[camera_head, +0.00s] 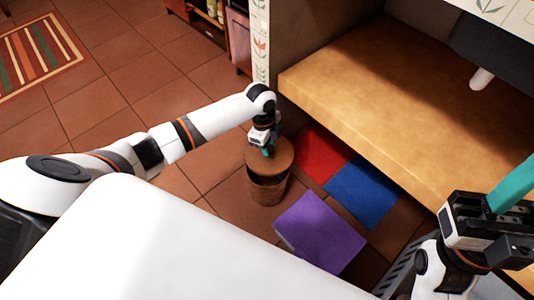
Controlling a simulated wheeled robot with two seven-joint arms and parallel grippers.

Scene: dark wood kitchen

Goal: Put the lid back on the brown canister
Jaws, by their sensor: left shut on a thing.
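The brown canister (267,193) stands upright on the tiled floor, just in front of the raised wooden bench. Its round brown lid (284,158) is over its mouth, with a dark band showing between lid and body. I cannot tell whether the lid touches the rim. My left gripper (268,150) reaches down from above and is shut on the lid near its middle; the arm's end hides part of the lid's far side. My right gripper (513,184), with a teal finger showing, is at the right edge, far from the canister. Its opening cannot be made out.
A red mat (318,152), a blue mat (363,191) and a purple block or mat (320,231) lie on the floor right of the canister. The wooden bench (390,100) rises behind them. A striped rug (38,55) lies far left, with open tiles between.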

